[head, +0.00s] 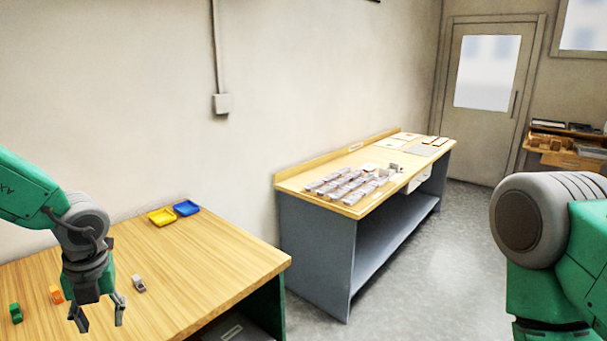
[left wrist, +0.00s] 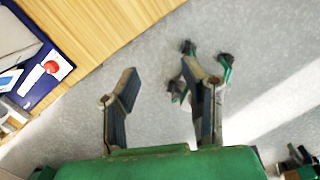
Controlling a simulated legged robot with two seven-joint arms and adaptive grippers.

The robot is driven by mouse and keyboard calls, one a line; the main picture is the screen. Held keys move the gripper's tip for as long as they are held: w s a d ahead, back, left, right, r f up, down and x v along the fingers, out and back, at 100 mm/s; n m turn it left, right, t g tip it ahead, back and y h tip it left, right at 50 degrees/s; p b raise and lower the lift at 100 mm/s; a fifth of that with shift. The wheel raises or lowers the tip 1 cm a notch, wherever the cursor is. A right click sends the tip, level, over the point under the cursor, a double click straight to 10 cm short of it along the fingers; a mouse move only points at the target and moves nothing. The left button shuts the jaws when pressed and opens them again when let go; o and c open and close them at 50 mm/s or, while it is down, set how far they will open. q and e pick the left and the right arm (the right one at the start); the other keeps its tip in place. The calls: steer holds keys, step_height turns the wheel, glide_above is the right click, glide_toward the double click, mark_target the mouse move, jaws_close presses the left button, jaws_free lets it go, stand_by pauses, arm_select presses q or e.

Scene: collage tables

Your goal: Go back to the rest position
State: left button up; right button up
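My left gripper (head: 100,312) hangs over the near wooden table at the left in the head view, fingers pointing down and spread apart. In the left wrist view its two fingers (left wrist: 163,95) are apart with nothing between them, and the grey floor shows beyond. My right arm (head: 545,250) shows at the right edge of the head view; its gripper is out of the frame.
The wooden table (head: 215,262) holds a yellow tray (head: 161,216), a blue tray (head: 186,208), a grey object (head: 139,284), an orange object (head: 56,294) and a green object (head: 15,313). A second workbench (head: 317,245) bears several small packs. Floor (head: 460,235) is clear towards the door.

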arm_select(q)
steer(key=s+a+f+m+t+y+b, duration=0.15)
steer(key=s+f+m+b, duration=0.3)
steer(key=f+m, duration=0.65)
steer(key=s+a+f+m+t+y+b, duration=0.1)
steer(key=s+f+m+y+b, duration=0.3)
steer(key=f+m, duration=0.65)
steer(key=s+d+f+m+h+b, duration=0.2)
steer(key=s+d+f+m, duration=0.1)
steer(key=s+f+m, duration=0.2)
steer(key=s+d+f+m+g+h+b, duration=0.1)
steer(key=s+d+f+m, duration=0.3)
steer(key=s+m, duration=0.4)
steer(key=s+d+f+m+g+h+b, duration=0.1)
steer(key=s+d+f+m+h+b, duration=0.1)
steer(key=s+f+m, duration=0.4)
steer(key=shift+s+d+f+m+h+b, duration=0.25)
steer(key=shift+d+f+m+h+b, duration=0.15)
steer(key=shift+d+m+h, duration=0.55)
arm_select(e)
step_height(320, 180, down, 14)
steer(key=shift+s+f, duration=0.15)
steer(key=shift+f, duration=0.1)
arm_select(q)
steer(key=shift+a+r, duration=0.1)
steer(key=shift+c, duration=0.5)
arm_select(e)
steer(key=shift+c, duration=0.7)
steer(key=shift+a, duration=0.1)
